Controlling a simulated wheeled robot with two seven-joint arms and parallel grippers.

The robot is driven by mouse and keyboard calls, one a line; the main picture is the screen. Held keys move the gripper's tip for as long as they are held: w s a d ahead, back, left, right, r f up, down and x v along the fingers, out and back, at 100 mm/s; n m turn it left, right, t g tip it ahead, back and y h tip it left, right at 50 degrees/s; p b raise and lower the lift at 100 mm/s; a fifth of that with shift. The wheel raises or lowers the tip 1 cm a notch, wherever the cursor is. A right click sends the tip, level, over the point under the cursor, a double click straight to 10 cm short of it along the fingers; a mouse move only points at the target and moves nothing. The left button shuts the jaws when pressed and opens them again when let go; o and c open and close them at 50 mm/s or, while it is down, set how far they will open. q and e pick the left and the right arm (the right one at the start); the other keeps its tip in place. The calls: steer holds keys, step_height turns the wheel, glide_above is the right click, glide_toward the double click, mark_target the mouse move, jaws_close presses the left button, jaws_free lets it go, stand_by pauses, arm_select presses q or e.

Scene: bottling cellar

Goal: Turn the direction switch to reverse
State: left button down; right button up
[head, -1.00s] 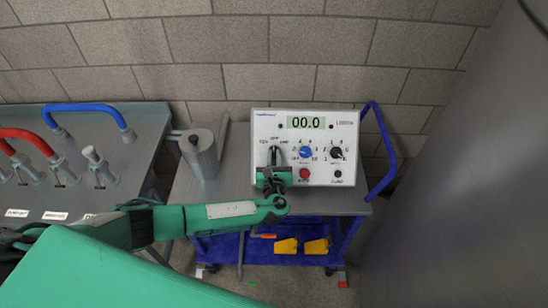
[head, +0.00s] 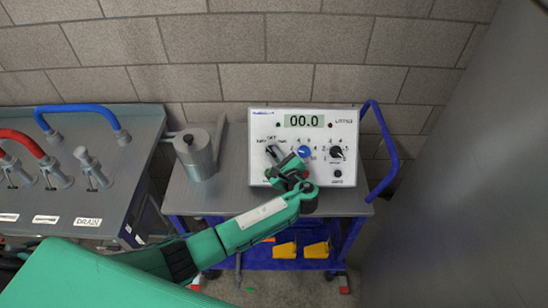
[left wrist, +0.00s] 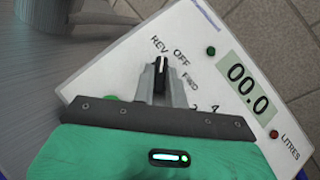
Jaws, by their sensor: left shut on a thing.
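The white control box (head: 325,172) stands on the cart, its display reading 00.0. The direction switch, a dark knob with a white line, shows in the left wrist view (left wrist: 161,68) with REV, OFF and FWD marked around it. Its white line points toward REV. My left gripper (head: 274,156) is shut on this knob; its fingers also show on either side of it in the left wrist view (left wrist: 160,86). In the head view the gripper and wrist hide part of the box's lower left. My right gripper is not in view.
A blue knob (head: 304,151) and a black knob (head: 336,153) sit right of the switch. A grey metal jug (head: 197,155) stands left of the box. A bench with blue hose (head: 82,108) is at left; a large grey surface (head: 450,170) fills the right.

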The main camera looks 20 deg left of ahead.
arm_select(q)
steer(key=shift+n+g, duration=0.4)
steer(key=shift+n, duration=0.1)
steer(key=c, duration=1.4)
jaws_free()
steer(key=shift+c, duration=0.2)
steer(key=b+v, duration=0.3)
steer(key=v, duration=1)
steer(key=shift+s+d+b, duration=0.25)
steer(key=shift+d+b, duration=0.05)
